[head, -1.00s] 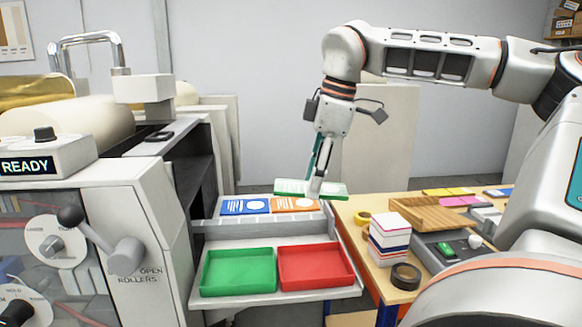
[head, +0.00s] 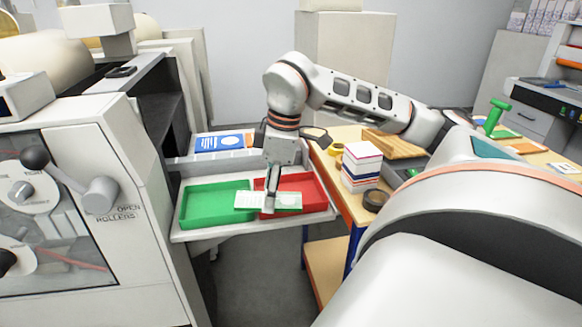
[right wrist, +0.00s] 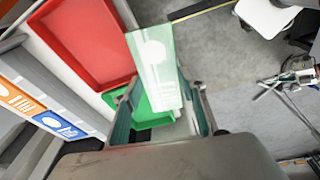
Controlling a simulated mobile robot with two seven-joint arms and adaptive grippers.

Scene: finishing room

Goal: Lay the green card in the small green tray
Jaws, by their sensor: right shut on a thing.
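The card (head: 249,201), pale green with white print, is held by my right gripper (head: 270,207), which is shut on it. It lies nearly flat above the trays. In the head view it overlaps the right edge of the small green tray (head: 205,187) and the left part of the red tray (head: 314,183). In the right wrist view the card (right wrist: 152,55) sticks out from between my fingers (right wrist: 160,100), partly covering the empty green tray (right wrist: 150,118). My left gripper is not in view.
A rack behind the trays holds a blue card (head: 219,142). A stack of cards (head: 361,168) and a dark tape roll (head: 375,199) stand on the wooden table at the right. A machine with a roller lever (head: 100,195) borders the trays on the left.

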